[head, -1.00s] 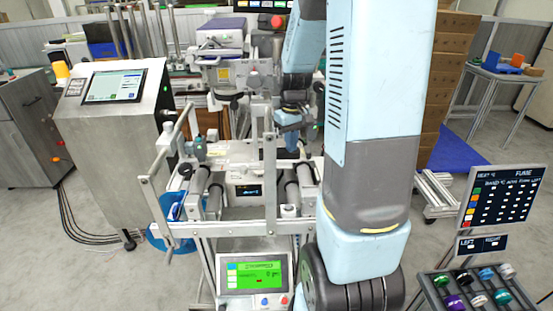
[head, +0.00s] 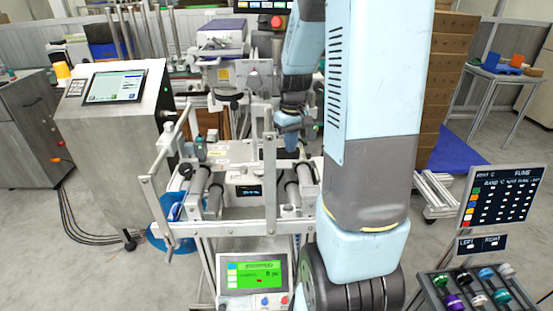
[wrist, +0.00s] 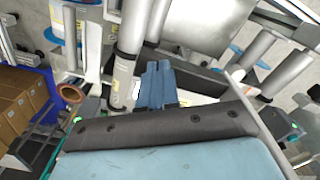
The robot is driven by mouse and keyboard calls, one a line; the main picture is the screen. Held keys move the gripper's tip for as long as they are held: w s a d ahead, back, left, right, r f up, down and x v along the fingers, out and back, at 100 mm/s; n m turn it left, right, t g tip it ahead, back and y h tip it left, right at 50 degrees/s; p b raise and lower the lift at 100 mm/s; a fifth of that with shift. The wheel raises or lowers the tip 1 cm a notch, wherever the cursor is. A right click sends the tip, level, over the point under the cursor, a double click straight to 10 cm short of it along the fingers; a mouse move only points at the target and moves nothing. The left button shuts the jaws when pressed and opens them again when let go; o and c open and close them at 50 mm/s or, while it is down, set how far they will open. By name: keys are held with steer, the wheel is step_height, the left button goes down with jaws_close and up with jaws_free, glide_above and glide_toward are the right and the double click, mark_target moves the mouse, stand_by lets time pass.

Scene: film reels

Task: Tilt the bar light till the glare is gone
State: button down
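The film machine's frame (head: 240,227) stands in the middle of the head view, with rollers and a small dark display (head: 249,190). My gripper (head: 291,140) is above its right part, pointing down. In the wrist view its two blue fingers (wrist: 158,84) lie side by side with no clear gap, and nothing shows between them. A dark long bar-shaped housing (wrist: 205,80) runs just beyond the fingers; I cannot tell whether it is the bar light or whether the fingers touch it. No glare can be made out for certain.
A console with a tilted screen (head: 115,86) stands left of the machine. A green-screen panel (head: 252,275) is in front. A label board (head: 502,196) and a rack of coloured-capped spools (head: 476,290) stand at right. Metal rollers (wrist: 142,25) crowd the fingers.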

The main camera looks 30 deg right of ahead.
steer(key=shift+s+f, duration=0.5)
steer(key=shift+f, duration=0.25)
steer(key=shift+s+f, duration=0.5)
steer(key=shift+f, duration=0.25)
stand_by(1.8)
steer(key=shift+r, duration=0.1)
steer(key=shift+w+r, duration=0.65)
steer(key=shift+w, duration=0.15)
steer(key=shift+w+r, duration=0.15)
steer(key=shift+r, duration=0.4)
steer(key=shift+w+r, duration=0.1)
steer(key=shift+w, duration=0.15)
steer(key=shift+r, duration=0.3)
steer(key=shift+s+r, duration=0.3)
steer(key=shift+r, duration=1.15)
